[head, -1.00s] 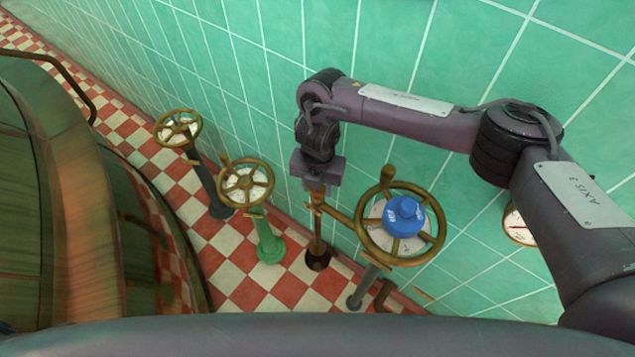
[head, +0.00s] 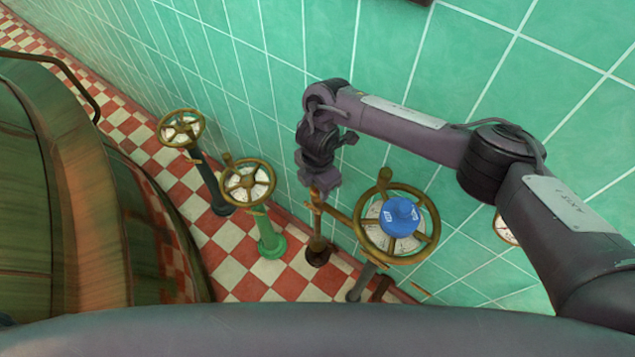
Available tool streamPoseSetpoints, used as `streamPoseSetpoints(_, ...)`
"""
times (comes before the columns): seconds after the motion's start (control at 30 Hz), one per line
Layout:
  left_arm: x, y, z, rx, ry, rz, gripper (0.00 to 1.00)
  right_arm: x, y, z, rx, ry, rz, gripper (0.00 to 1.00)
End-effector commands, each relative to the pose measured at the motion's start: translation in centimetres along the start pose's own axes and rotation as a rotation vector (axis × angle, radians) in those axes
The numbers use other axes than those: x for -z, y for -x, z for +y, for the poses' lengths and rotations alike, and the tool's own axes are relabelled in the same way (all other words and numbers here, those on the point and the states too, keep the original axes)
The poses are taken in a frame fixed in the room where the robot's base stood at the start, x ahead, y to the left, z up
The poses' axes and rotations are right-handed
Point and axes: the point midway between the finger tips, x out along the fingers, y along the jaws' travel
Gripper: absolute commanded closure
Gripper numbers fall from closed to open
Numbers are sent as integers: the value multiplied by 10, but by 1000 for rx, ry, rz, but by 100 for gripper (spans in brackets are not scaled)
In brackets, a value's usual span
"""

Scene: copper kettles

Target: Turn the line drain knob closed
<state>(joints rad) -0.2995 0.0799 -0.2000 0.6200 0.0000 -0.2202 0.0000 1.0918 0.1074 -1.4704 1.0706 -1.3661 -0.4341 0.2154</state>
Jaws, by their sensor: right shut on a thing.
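A thin rusty post (head: 318,245) with a brass top fitting (head: 317,197) stands between the green-post wheel and the wheel with a blue centre. I take this fitting as the line drain knob; no label on it is readable. My right gripper (head: 316,190) points down onto it from above and is shut on it. The fingers and the knob's top are mostly hidden by the wrist. A brass bar runs from the fitting towards the blue-centred wheel. My left gripper is not in view.
A brass handwheel with a blue centre (head: 400,216) stands close right of the gripper. A green-post handwheel (head: 247,185) and a dark-post handwheel (head: 181,129) stand to the left. The tiled wall (head: 240,65) is close behind. A large copper vessel (head: 75,200) fills the left.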

Motion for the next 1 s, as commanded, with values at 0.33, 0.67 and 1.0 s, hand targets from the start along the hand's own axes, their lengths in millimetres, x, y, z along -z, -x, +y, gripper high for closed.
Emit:
streamPoseSetpoints(0.33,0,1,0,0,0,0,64,-1,1,1,-3,-16,-2,86)
streamPoseSetpoints(0.67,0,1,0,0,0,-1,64,0,1,1,-2,-14,-1,41)
streamPoseSetpoints(1.0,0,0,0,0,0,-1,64,0,6,1,-2,-12,0,41)
